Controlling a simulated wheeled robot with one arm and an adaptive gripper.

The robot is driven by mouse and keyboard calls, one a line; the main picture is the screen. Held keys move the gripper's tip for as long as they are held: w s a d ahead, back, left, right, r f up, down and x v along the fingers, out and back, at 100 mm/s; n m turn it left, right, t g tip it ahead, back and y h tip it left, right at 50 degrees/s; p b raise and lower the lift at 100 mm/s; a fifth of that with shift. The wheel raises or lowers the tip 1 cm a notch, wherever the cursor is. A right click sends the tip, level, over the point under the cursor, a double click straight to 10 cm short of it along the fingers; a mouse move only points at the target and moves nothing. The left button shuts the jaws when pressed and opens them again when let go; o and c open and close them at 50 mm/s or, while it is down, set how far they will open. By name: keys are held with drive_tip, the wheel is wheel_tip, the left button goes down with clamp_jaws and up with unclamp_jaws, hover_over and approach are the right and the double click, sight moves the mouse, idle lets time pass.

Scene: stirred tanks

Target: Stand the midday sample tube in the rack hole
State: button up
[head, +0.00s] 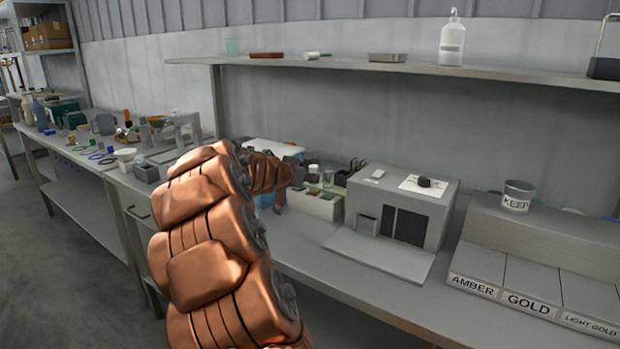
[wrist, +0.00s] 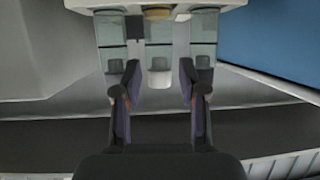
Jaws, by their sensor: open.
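My gripper (wrist: 159,68) is open in the wrist view, its two dark fingers apart. Several clear, glass-like pieces stand in a row beyond the fingers. The middle piece (wrist: 158,46) lines up with the gap, has a yellowish top and a pale lower end. I cannot tell whether the fingers touch it. In the head view, my gripper (head: 281,200) is small and partly hidden by my copper arm, beside a pale block (head: 318,206) carrying small vessels. I cannot tell which vessel is the midday sample tube, and no rack hole can be made out.
A grey box-shaped unit (head: 408,205) stands right of the pale block. Further right are a KEEP cup (head: 517,196) and a sloped stand labelled AMBER, GOLD and LIGHT GOLD (head: 535,284). A shelf (head: 400,67) runs above. A blue surface (wrist: 275,45) is at right in the wrist view.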

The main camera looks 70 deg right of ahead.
drive_tip(key=b+v, duration=0.1)
drive_tip(key=v, duration=0.8)
drive_tip(key=shift+a, duration=0.2)
drive_tip(key=shift+r, duration=0.15)
drive_tip(key=a+f+n+y, duration=0.3)
drive_tip(key=a+f, duration=0.2)
drive_tip(key=a, duration=0.6)
drive_tip(key=s+a+f+n+t+y, duration=0.1)
drive_tip(key=a+f+n+y, duration=0.3)
drive_tip(key=a, duration=0.7)
drive_tip(key=a+f+n+y, duration=0.1)
drive_tip(key=a+f+n, duration=0.35)
drive_tip(key=a, duration=0.75)
drive_tip(key=s+a+f+n+g+y, duration=0.1)
drive_tip(key=s+a+f+n, duration=0.1)
drive_tip(key=s+a, duration=0.2)
drive_tip(key=s+a+f+n+y, duration=0.2)
drive_tip(key=s+a+f+n, duration=0.1)
drive_tip(key=a, duration=0.7)
drive_tip(key=s+a+f+n+g+y, duration=0.1)
drive_tip(key=s+a+f+n+y, duration=0.1)
drive_tip(key=s+a, duration=0.3)
drive_tip(key=shift+a+f+n+g, duration=0.3)
drive_tip(key=shift+a+n, duration=0.15)
drive_tip(key=shift+a, duration=0.7)
drive_tip(key=shift+s, duration=0.1)
